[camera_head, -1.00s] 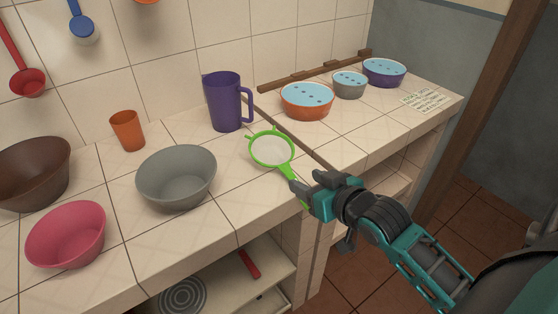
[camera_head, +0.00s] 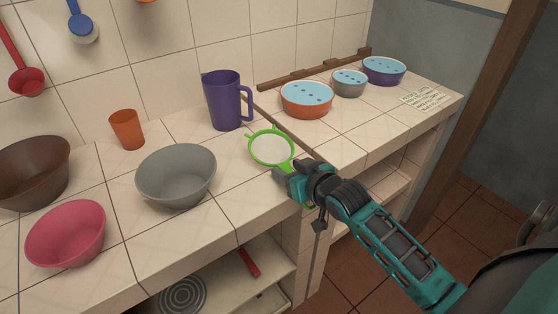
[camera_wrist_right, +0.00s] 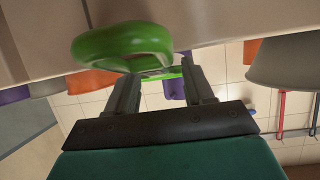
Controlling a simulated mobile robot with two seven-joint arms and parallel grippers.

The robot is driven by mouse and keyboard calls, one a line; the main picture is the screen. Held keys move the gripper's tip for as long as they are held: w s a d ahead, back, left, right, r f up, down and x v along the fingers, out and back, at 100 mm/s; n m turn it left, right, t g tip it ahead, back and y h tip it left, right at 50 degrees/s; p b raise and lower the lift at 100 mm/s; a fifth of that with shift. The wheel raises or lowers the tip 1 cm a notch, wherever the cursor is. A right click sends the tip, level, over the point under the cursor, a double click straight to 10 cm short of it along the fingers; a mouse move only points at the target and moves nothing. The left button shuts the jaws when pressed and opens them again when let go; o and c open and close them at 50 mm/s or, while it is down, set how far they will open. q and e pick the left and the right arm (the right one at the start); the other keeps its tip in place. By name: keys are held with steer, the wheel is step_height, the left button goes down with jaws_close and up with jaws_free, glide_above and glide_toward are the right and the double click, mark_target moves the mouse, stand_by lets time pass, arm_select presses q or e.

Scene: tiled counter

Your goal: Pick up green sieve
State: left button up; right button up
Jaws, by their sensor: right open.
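The green sieve (camera_head: 271,148) lies on the tiled counter, with its pale mesh bowl toward the purple mug and its handle toward the counter's front edge. My right gripper (camera_head: 281,172) is at the handle and hides most of it in the head view. In the right wrist view, the thick green handle end (camera_wrist_right: 122,46) shows large and close, beyond the two spread fingers (camera_wrist_right: 158,85). I cannot tell whether the fingers touch the handle. The left gripper is not in view.
A grey bowl (camera_head: 176,176) stands left of the sieve, and a purple mug (camera_head: 222,101) stands behind it. An orange-red bowl (camera_head: 306,100) is to the right. A pink bowl (camera_head: 66,234) and an orange cup (camera_head: 127,130) are further left. Open shelves lie below the counter edge.

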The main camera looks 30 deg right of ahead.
steer(key=shift+c, duration=0.5)
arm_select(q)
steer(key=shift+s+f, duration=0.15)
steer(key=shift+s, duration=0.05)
arm_select(e)
jaws_close()
steer(key=shift+r, duration=0.15)
